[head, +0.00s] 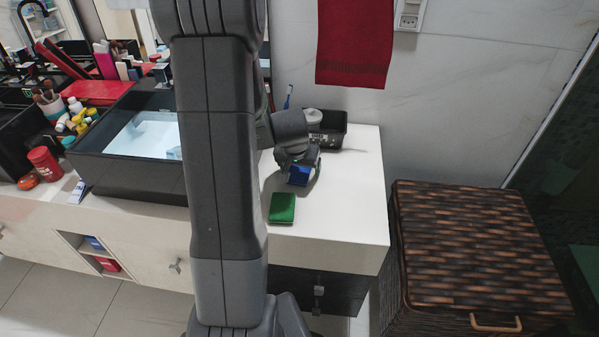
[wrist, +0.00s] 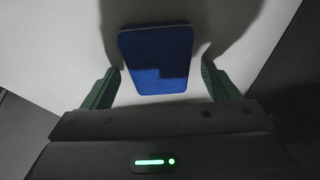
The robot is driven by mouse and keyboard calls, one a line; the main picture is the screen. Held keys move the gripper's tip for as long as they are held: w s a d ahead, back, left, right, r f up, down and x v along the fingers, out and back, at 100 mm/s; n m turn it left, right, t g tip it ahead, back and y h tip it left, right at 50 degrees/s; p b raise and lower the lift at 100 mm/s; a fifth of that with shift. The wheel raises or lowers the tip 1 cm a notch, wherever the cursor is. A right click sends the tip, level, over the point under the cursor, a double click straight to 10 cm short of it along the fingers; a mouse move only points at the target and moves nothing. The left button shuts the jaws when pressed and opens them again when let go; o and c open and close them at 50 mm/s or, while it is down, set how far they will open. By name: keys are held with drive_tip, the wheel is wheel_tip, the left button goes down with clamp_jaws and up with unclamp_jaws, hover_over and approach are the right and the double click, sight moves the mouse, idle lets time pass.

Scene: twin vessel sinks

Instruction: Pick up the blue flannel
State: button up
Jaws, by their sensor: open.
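The blue flannel (head: 299,176) is a small folded blue cloth on the white countertop, right of the sink. It shows in full in the wrist view (wrist: 154,58), lying flat. My gripper (head: 303,160) is just above it in the head view. In the wrist view the two green-grey fingers of my gripper (wrist: 160,82) are apart, one at each side of the flannel's near end, with nothing held between them. In the head view my gripper hides part of the flannel.
A green folded cloth (head: 282,208) lies in front of the blue one. A black tray (head: 331,133) stands behind. A dark vessel sink (head: 128,178) is to the left. A wicker hamper (head: 470,240) stands beyond the counter's right edge. A red towel (head: 354,45) hangs on the wall.

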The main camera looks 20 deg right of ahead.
sight(299, 169)
drive_tip(key=shift+f, duration=0.15)
drive_tip(key=c, duration=1.1)
drive_tip(key=shift+o, duration=0.2)
drive_tip(key=shift+r, duration=0.55)
wheel_tip(299, 169, up, 9)
drive_tip(key=p, duration=0.1)
drive_tip(key=shift+r+p, duration=0.15)
drive_tip(key=shift+p, duration=0.15)
drive_tip(key=shift+o, duration=0.9)
drive_tip(key=shift+c, duration=0.5)
